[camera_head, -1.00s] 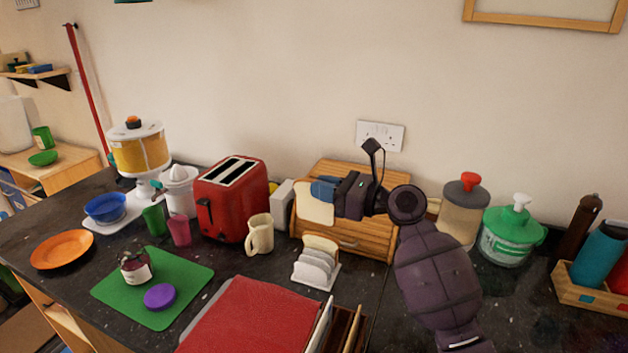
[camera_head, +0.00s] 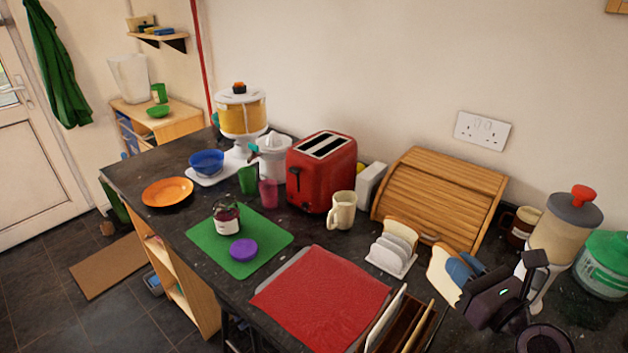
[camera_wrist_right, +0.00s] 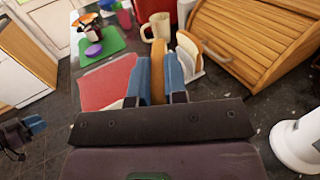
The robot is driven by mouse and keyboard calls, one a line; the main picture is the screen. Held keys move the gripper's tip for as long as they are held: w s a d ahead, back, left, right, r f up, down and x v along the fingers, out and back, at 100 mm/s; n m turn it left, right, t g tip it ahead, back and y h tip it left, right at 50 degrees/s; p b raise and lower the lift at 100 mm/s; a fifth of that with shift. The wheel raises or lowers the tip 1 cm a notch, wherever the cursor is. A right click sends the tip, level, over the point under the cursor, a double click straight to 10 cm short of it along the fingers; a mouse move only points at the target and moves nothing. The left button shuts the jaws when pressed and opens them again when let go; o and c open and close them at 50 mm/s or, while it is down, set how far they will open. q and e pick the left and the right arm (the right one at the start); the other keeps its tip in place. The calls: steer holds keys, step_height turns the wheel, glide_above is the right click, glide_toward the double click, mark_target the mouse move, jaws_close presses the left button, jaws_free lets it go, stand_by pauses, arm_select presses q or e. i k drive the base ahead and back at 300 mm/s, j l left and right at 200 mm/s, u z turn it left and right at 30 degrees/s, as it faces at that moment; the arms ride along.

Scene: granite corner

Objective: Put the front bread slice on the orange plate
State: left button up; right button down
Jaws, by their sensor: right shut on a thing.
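My right gripper (camera_head: 458,270) is shut on a bread slice (camera_head: 440,276), held in the air to the right of the white toast rack (camera_head: 377,265). In the right wrist view the slice (camera_wrist_right: 158,78) stands upright between the blue fingers. Another bread slice (camera_head: 402,231) is still in the rack. The orange plate (camera_head: 167,192) lies empty on the far left of the counter, well away from the gripper. A dark gripper with a blue tip, my left one (camera_wrist_right: 34,125), shows at the left edge of the right wrist view; its opening is unclear.
A red mat (camera_head: 320,300), a cream mug (camera_head: 341,210), a red toaster (camera_head: 320,172) and a green mat (camera_head: 262,257) with a jar (camera_head: 227,219) and purple lid (camera_head: 243,250) lie between gripper and plate. The wooden bread bin (camera_head: 440,195) stands behind the rack.

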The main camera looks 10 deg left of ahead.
mark_target(164, 203)
steer(key=k+j, duration=0.4)
steer(key=j, duration=0.65)
steer(key=i+j, duration=0.15)
steer(key=j, duration=0.2)
steer(key=i+j, duration=0.15)
steer(key=j, duration=0.25)
steer(key=i+j, duration=0.15)
steer(key=j, duration=0.2)
steer(key=i+j, duration=0.2)
steer(key=j, duration=0.2)
steer(key=i+j, duration=0.15)
steer(key=j, duration=0.2)
steer(key=i+j, duration=0.25)
steer(key=j, duration=0.15)
steer(key=i+j, duration=0.25)
steer(key=j, duration=0.15)
